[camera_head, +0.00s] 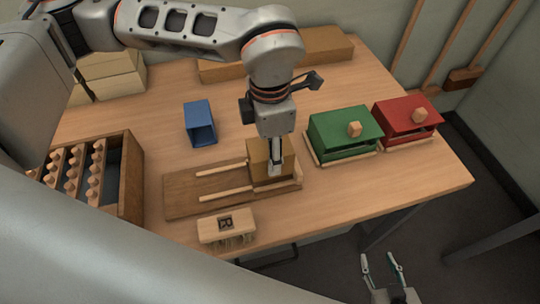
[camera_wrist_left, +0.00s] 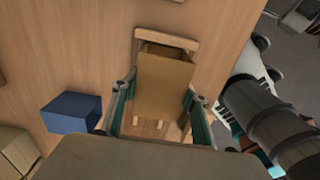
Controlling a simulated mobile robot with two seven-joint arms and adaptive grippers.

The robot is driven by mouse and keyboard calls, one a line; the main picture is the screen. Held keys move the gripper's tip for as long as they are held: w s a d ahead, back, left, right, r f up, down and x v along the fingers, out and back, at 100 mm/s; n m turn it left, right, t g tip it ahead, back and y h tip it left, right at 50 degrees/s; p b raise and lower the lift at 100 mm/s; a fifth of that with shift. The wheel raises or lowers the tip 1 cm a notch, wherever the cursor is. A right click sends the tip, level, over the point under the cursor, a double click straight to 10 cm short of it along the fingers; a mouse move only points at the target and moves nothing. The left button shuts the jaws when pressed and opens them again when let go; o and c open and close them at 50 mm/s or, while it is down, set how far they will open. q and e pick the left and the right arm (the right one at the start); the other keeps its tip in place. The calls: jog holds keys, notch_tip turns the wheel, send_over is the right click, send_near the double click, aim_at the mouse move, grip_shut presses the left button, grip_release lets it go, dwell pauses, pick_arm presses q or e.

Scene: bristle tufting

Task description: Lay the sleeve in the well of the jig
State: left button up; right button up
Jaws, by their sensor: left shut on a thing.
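The tan sleeve (camera_head: 258,157), an open-ended box, is at the right end of the wooden jig (camera_head: 183,196). My left gripper (camera_head: 273,168) points down on it and is shut on it. In the left wrist view the sleeve (camera_wrist_left: 164,84) lies between the two fingers (camera_wrist_left: 158,108), its open end towards the jig's end bar (camera_wrist_left: 180,40). Whether it rests on the well floor or hangs just above it, I cannot tell. Two pale rails run left from it. My right gripper (camera_head: 382,264) is open and empty, low beyond the table's front edge.
A blue open box (camera_head: 199,123) stands behind the jig. A block marked R (camera_head: 226,225) with bristles is in front. Green (camera_head: 343,131) and red (camera_head: 405,119) boxes stand right. A wooden rack (camera_head: 130,180) with pegs is left. Bare table lies between the jig and the blue box.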

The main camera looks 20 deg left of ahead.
pick_arm(q)
jog(key=shift+f, duration=1.2)
jog(key=shift+f, duration=0.15)
jog(key=o, duration=0.8)
notch_tip(320, 180, up, 12)
jog(key=shift+r+p, duration=0.15)
jog(key=shift+p, duration=0.35)
jog(key=shift+s, duration=0.1)
